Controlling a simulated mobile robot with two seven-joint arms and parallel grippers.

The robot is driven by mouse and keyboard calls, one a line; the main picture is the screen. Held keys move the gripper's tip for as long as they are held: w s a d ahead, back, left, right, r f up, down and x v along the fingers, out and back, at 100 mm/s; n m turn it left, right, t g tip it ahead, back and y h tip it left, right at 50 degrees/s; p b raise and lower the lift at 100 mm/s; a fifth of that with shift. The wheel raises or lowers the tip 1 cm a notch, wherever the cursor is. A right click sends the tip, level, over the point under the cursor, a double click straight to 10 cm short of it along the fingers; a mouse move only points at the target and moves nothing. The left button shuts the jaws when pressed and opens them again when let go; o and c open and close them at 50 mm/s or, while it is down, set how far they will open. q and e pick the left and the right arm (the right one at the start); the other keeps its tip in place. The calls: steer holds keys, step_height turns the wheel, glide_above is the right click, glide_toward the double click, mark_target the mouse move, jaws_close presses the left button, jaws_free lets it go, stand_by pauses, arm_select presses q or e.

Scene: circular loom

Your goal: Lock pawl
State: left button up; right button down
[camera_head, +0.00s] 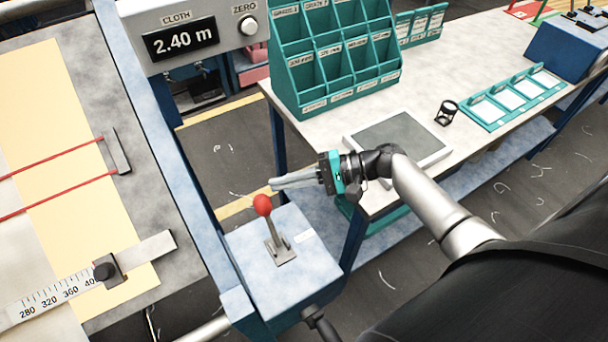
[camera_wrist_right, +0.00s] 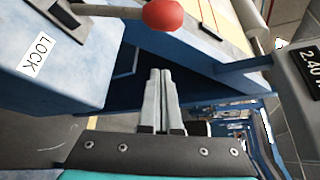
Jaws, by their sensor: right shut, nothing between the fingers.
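The pawl lever is a metal stick with a red ball knob (camera_head: 263,205), standing on a small metal base plate (camera_head: 281,250) on top of a pale blue box (camera_head: 310,275). The knob also shows at the top of the right wrist view (camera_wrist_right: 163,14). A white label reading LOCK (camera_wrist_right: 37,54) lies on the box beside the lever. My right gripper (camera_head: 272,184) is shut and empty, its fingers pointing left, close to the knob and apart from it in the wrist view. My left gripper is not in view.
The loom bed with yellow cloth (camera_head: 85,120), red cords and a ruler (camera_head: 60,296) is at left. A cloth display reading 2.40 m (camera_head: 180,40) stands above. A bench (camera_head: 320,115) with teal bins (camera_head: 335,60) and a grey-screened tablet (camera_head: 400,135) is behind my right arm.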

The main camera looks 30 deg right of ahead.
mark_target(269, 221)
steer(key=a, duration=0.1)
steer(key=a+p, duration=0.1)
steer(key=s+a+p, duration=0.1)
steer(key=shift+a+r, duration=0.1)
steer(key=shift+r, duration=0.25)
steer(key=shift+s+a+r, duration=0.1)
steer(key=shift+s+r, duration=0.15)
steer(key=shift+s, duration=0.3)
steer(key=shift+a, duration=0.15)
